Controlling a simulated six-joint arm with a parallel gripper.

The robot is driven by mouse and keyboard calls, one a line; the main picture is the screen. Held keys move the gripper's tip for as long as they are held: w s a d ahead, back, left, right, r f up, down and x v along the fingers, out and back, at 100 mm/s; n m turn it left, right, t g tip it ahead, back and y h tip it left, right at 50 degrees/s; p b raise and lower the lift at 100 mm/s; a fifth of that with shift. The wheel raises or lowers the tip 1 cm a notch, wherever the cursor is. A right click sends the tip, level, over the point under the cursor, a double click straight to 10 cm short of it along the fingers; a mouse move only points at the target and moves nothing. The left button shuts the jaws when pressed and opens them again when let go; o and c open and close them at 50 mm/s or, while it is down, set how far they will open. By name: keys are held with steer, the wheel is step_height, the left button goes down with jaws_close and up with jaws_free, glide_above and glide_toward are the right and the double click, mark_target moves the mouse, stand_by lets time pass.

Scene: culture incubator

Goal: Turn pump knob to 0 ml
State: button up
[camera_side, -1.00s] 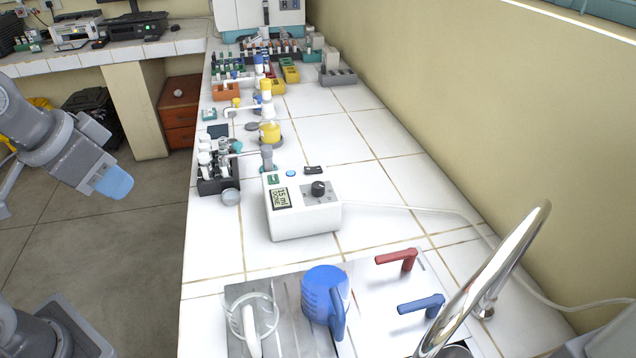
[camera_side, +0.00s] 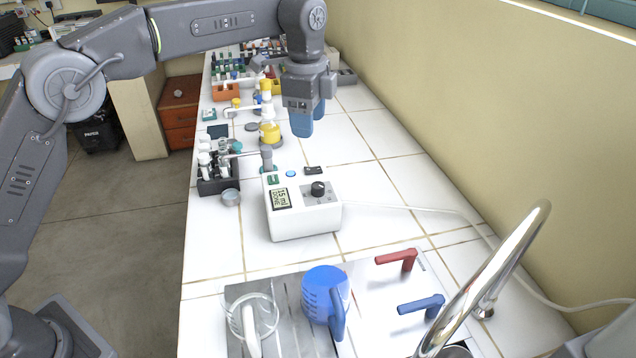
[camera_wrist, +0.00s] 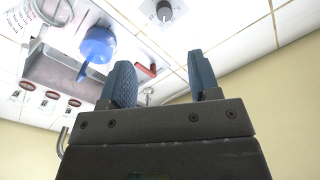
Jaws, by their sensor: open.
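The white pump (camera_side: 300,217) stands on the tiled bench. Its dark round knob (camera_side: 318,188) is on the top face at the right, beside a small display (camera_side: 280,198) that seems to read 15 ml with a second line under it. My gripper (camera_side: 303,122) points down, above and behind the pump, clear of the knob. In the wrist view my gripper (camera_wrist: 162,82) shows two blue fingers apart with nothing between them. The knob (camera_wrist: 164,11) also shows there at the top edge, beyond the fingertips; the rest of the pump is partly cut off.
A rack of bottles (camera_side: 218,172) stands left of the pump, and a yellow flask (camera_side: 270,132) behind it. In front are a blue jug (camera_side: 325,295), a sink, red (camera_side: 398,259) and blue (camera_side: 422,305) tap handles and a curved faucet (camera_side: 500,265). The tiles right of the pump are mostly clear.

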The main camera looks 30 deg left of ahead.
mark_target(318, 185)
steer(key=shift+m, duration=0.6)
steer(key=f, duration=0.5)
steer(key=w+f, duration=0.1)
steer(key=f, duration=0.4)
steer(key=d+f, duration=0.1)
steer(key=f, duration=0.5)
steer(key=shift+w, duration=0.15)
steer(key=c, duration=0.9)
